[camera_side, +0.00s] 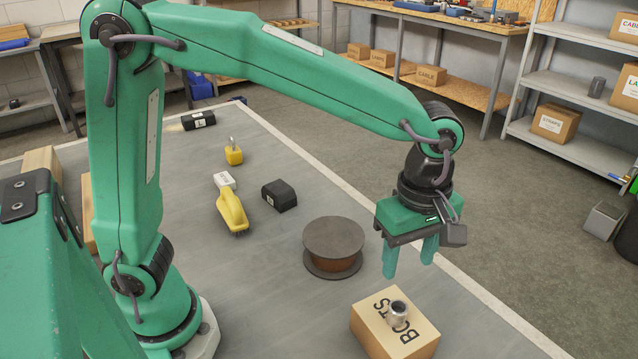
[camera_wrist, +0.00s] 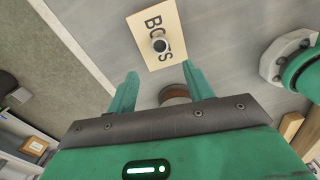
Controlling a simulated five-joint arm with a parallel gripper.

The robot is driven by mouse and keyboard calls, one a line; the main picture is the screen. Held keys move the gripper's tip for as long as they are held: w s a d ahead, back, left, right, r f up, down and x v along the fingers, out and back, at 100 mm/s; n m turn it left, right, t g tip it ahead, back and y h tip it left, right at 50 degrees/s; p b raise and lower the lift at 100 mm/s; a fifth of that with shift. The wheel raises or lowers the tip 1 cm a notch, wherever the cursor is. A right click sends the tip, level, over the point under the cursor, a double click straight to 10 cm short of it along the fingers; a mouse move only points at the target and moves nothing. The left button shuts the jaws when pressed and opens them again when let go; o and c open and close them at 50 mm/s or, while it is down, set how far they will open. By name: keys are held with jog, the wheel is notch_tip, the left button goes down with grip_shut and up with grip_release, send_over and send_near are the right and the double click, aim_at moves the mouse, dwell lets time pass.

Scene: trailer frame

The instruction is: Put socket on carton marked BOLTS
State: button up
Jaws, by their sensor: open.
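The carton marked BOLTS (camera_side: 372,329) is a tan box on the grey table, at the lower right in the side view. The socket (camera_side: 397,312), a small metal cylinder, stands on its top and covers part of the lettering. In the wrist view the socket (camera_wrist: 160,45) sits on the carton's top face (camera_wrist: 170,20), beyond my fingertips. My gripper (camera_side: 410,262) is open and empty. It is above and behind the carton in the side view, apart from the socket.
A brown spool (camera_side: 333,245) stands left of my gripper. A yellow brush (camera_side: 232,210), a black block (camera_side: 279,195), a small white box (camera_side: 225,181) and a yellow padlock (camera_side: 234,153) lie further left. Shelves (camera_side: 570,90) stand beyond the table.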

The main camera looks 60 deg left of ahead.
jog(key=s+a+r+m+t, duration=0.1)
jog(key=s+a+m+t, duration=0.1)
jog(key=s+a+m, duration=0.2)
jog(key=s+a+r+m+t, duration=0.1)
jog(key=s+a+r+m, duration=0.1)
jog(key=a+m, duration=0.4)
jog(key=s+a+r+m+t, duration=0.1)
jog(key=s+a+m, duration=0.4)
jog(key=a, duration=0.7)
jog(key=shift+s+r+m+t, duration=0.3)
jog(key=shift+m+t, duration=0.1)
jog(key=shift+t, duration=0.4)
